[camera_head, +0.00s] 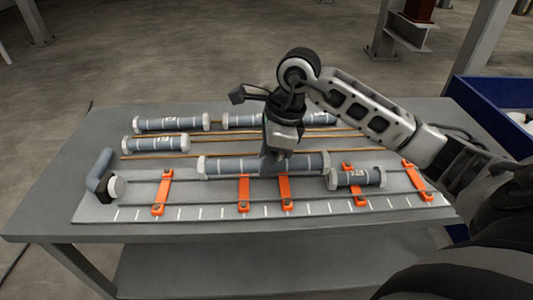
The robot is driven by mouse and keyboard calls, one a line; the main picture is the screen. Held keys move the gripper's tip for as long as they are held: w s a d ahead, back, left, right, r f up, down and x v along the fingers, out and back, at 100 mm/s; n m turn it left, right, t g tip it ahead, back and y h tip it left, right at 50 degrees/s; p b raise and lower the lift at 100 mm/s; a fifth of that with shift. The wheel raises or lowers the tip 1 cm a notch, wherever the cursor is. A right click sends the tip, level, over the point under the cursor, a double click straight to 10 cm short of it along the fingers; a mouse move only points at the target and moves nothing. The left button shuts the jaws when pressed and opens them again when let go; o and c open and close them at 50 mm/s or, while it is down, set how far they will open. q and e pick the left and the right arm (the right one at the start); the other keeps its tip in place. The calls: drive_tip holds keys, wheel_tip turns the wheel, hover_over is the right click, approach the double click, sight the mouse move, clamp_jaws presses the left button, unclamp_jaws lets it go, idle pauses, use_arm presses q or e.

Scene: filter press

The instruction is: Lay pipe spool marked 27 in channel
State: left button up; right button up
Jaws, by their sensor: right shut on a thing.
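My right gripper (273,165) points down and is shut around the middle of a long grey pipe spool (228,165) with pale end flanges. No number can be read on this spool. It lies level, along the back edge of the channel (200,190), and overlaps the tops of the middle orange brackets (286,190). I cannot tell if it touches them. A shorter spool (357,178) lies in the right part of the channel. A grey elbow (100,172) with a pale flange sits at the channel's left end. My left gripper is not in view.
Behind, on the bench (75,190), a rack with thin brown rails (225,155) holds several spools, including one at back left (171,124), one at left (156,143) and a long one (240,121). A blue bin (490,100) stands at right.

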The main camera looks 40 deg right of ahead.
drive_tip(key=shift+f+b, duration=1.15)
drive_tip(key=shift+f, duration=0.45)
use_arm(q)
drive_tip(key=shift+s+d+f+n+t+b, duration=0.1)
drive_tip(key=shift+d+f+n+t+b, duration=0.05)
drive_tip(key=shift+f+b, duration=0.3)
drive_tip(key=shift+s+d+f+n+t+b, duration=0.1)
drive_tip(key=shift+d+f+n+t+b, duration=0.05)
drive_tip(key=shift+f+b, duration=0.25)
use_arm(e)
drive_tip(key=shift+f, duration=0.8)
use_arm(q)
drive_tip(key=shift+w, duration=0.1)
use_arm(e)
drive_tip(key=o, duration=1.1)
drive_tip(key=p+v, duration=0.1)
drive_tip(key=v, duration=1.3)
drive_tip(key=shift+d+r, duration=0.15)
drive_tip(key=shift+r, duration=0.2)
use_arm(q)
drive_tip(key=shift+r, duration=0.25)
use_arm(e)
drive_tip(key=shift+s+d+r, duration=0.15)
drive_tip(key=shift+r, duration=0.45)
